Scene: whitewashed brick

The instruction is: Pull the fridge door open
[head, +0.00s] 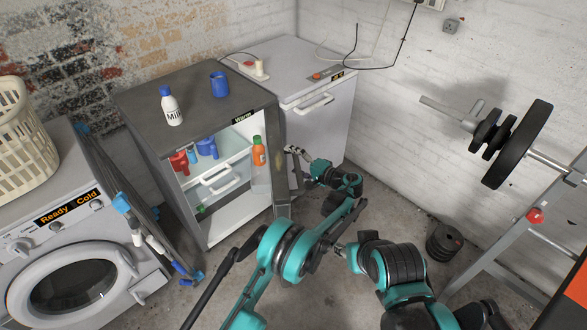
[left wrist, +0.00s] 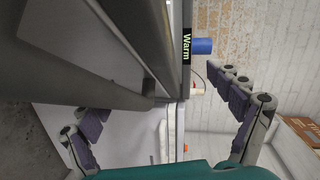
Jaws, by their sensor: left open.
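The grey fridge (head: 205,88) stands in the middle of the head view with a "Warm" label on its top front edge. Its front is open, and the white interior shows a blue jug, a red cup and a drawer. The dark door (head: 282,190) stands swung out at the right side, seen nearly edge-on; an orange bottle (head: 258,152) is at its inner side. My left gripper (head: 303,158) is open beside the door, its two fingers (left wrist: 165,120) apart in the left wrist view. Contact with the door cannot be told. My right gripper (head: 340,249) is mostly hidden.
A milk bottle (head: 171,107) and blue mug (head: 219,83) stand on the fridge. A white chest appliance (head: 300,60) is close on the right, a washing machine (head: 80,265) on the left. A weight rack with discs (head: 515,145) stands at the right. Floor before the fridge is partly clear.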

